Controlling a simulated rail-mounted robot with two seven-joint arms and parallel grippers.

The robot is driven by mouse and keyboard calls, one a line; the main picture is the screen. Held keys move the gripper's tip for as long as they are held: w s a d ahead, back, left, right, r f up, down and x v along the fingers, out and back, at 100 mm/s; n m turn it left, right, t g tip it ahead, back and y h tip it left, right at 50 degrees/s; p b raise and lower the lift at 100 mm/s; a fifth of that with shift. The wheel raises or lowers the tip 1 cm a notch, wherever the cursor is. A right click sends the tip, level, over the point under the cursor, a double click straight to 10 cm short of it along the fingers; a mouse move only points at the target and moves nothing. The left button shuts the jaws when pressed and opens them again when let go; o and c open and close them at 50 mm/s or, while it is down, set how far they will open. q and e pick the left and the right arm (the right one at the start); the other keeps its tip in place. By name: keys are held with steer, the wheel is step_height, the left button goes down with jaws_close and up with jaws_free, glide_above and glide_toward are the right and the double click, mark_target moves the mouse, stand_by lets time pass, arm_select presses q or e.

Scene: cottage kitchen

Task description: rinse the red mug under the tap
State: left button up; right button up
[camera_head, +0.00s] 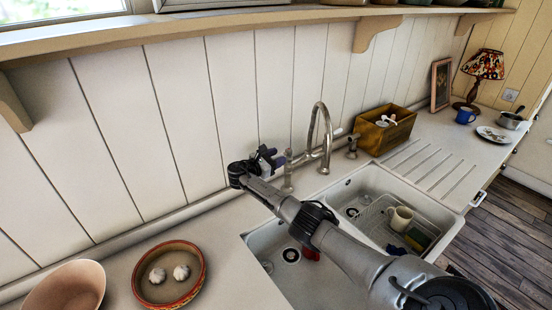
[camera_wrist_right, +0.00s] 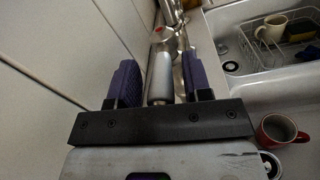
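The red mug (camera_wrist_right: 277,131) stands upright in the left sink basin, below and right of my right gripper in the wrist view. In the head view only a red bit of it (camera_head: 311,255) shows past my arm. The steel tap (camera_head: 326,145) stands behind the sinks with its curved spout. My right gripper (camera_head: 276,159) is at the tap's left side. Its dark fingers (camera_wrist_right: 158,82) are apart, with a silver tap lever (camera_wrist_right: 160,72) between them and gaps on both sides. No water stream is seen. My left gripper is out of view.
A cream mug (camera_head: 400,219) and a sponge lie in a wire rack (camera_head: 376,225) in the right basin. A wooden box (camera_head: 385,133) stands behind the drainer. A bowl (camera_head: 66,289) and a dish with garlic (camera_head: 146,290) are at left. The plank wall is close behind my gripper.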

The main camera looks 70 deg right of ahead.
steer(key=shift+o, duration=0.2)
steer(key=v, duration=1.4)
stand_by(0.5)
